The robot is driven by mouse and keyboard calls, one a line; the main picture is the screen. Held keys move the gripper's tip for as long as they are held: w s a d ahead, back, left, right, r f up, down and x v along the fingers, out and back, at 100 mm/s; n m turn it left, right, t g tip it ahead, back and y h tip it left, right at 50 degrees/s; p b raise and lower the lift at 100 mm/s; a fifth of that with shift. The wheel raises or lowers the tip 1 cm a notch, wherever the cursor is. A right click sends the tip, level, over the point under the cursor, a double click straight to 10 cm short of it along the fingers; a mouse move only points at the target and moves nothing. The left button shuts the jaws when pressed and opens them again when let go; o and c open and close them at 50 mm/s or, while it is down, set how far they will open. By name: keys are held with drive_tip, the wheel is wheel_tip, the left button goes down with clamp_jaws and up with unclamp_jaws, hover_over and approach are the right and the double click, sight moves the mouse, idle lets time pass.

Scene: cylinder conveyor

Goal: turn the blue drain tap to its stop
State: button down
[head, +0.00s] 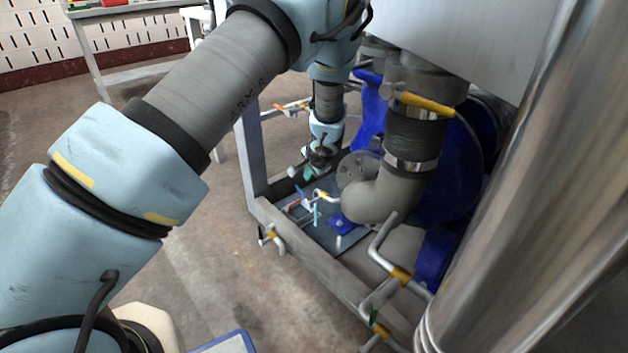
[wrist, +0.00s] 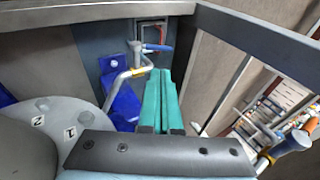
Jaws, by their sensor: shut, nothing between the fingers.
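The blue drain tap (wrist: 158,47) has a short blue handle on a grey pipe with a yellow collar. In the wrist view it shows just beyond my fingertips, and whether they touch it cannot be told. In the head view its small blue handle (head: 301,192) shows low inside the frame, just below my gripper (head: 307,174). My gripper also shows in the wrist view (wrist: 160,76), where its two green fingers lie together with nothing between them. The fingers point toward the tap.
A thick grey elbow pipe (head: 385,192) and a blue pump body (head: 455,170) stand right of the gripper. A grey frame rail (head: 325,270) runs in front, with small yellow-collared pipes. An orange-handled valve (head: 290,107) sits behind. The floor left of the frame is open.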

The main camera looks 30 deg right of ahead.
sight(300, 191)
drive_tip(key=b+x, duration=0.1)
drive_tip(key=x, duration=1.1)
drive_tip(key=shift+w+f+b, duration=0.1)
drive_tip(key=shift+b, duration=0.3)
drive_tip(key=shift+w+a+p, duration=0.1)
drive_tip(key=shift+p, duration=0.55)
